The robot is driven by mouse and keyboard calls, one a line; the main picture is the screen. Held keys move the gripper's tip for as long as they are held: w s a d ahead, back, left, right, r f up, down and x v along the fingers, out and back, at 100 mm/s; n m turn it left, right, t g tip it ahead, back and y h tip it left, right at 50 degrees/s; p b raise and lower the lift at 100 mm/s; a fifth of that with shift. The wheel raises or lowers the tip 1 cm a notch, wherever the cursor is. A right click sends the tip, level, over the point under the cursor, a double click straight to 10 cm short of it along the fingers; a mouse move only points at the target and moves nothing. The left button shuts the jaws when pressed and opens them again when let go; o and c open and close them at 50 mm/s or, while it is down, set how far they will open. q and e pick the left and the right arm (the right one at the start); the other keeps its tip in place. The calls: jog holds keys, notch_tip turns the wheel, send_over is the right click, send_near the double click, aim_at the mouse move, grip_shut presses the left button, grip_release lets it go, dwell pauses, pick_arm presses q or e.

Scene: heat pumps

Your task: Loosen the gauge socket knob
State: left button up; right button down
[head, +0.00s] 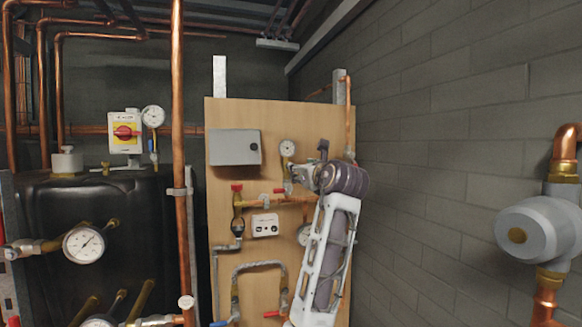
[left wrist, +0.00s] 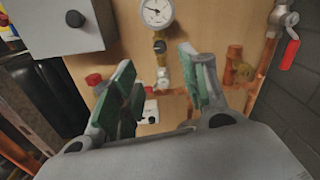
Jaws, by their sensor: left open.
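A round white gauge (head: 287,148) is on the wooden panel (head: 223,180); it also shows at the top of the left wrist view (left wrist: 157,12). Below it a brass socket stem (left wrist: 162,66) carries a small dark knob (left wrist: 159,46), likely the gauge socket knob. In the head view my gripper largely hides this spot. My left gripper (head: 296,176) is in front of the panel, just below the gauge. In the left wrist view its green-padded fingers (left wrist: 156,62) are open, one on each side of the stem, with nothing held. Contact with the knob is not visible.
A grey box (head: 234,147) is left of the gauge. Red-capped fittings (head: 237,188) and copper pipes surround the gripper. A vertical copper pipe (head: 180,120) stands left of the panel. A red-handled valve (left wrist: 291,50) is at the right. The block wall (head: 430,190) is at the right.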

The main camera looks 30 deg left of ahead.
pick_arm(q)
jog(key=p+x, duration=0.3)
jog(key=x, duration=0.9)
grip_shut()
dwell(0.3)
